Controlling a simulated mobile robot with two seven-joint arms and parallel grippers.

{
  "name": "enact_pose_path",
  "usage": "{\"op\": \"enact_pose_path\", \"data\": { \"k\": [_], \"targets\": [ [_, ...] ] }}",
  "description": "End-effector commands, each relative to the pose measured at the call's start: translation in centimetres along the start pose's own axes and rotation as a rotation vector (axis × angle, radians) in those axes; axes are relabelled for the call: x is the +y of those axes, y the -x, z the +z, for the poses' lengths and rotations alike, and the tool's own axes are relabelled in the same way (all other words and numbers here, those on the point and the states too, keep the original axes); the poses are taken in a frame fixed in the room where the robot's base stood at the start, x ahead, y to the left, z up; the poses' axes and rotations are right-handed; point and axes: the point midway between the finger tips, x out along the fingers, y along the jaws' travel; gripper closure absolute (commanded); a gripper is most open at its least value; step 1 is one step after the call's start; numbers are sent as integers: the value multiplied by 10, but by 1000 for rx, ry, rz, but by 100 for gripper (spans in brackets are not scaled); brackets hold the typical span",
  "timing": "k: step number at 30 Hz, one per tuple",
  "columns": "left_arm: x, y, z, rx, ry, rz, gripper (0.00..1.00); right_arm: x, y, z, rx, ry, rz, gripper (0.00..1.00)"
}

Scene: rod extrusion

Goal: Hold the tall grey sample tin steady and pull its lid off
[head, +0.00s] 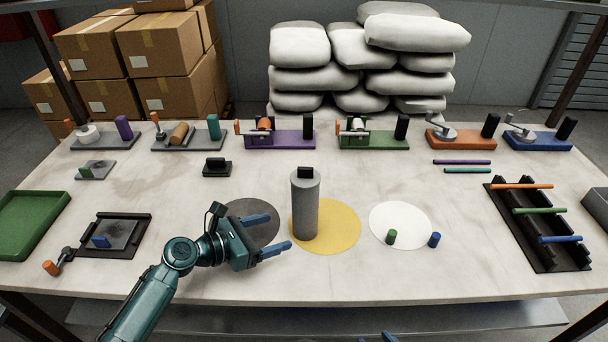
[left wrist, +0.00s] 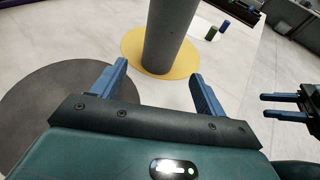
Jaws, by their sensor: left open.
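The tall grey sample tin (head: 305,212) stands upright on the left part of a yellow disc (head: 341,226). Its lid (head: 306,181) is on top, with a black block-shaped knob (head: 305,172). My left gripper (head: 279,231) is open and empty, just left of the tin, its blue fingers pointing towards it. In the left wrist view the lower tin (left wrist: 168,38) is beyond the fingertips, apart from them; its top is out of frame. My right gripper (left wrist: 266,106) shows at the right edge of that view, fingers apart and empty. Only its blue fingertips show at the head view's bottom edge.
A dark grey disc (head: 240,231) lies left of the tin, partly behind my left gripper. A white disc (head: 400,218) with small green (head: 391,237) and blue (head: 434,240) cylinders lies to the right. A black rack (head: 550,251) holds coloured rods. Several fixtures line the back.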

Motion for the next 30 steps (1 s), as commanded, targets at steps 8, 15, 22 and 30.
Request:
{"op": "enact_pose_path", "data": {
  "k": [8,15,22,30],
  "targets": [
    [0,-42,2,-2,-3,0,27,0,0,0,0,0,0,64],
    [0,-73,2,-1,-4,0,27,0,0,0,0,0,0,64],
    [0,-87,1,-1,-7,1,27,0,0,0,0,0,0,64],
    [0,-88,1,0,-7,1,27,0,0,0,0,0,0,64]
  ]
}}
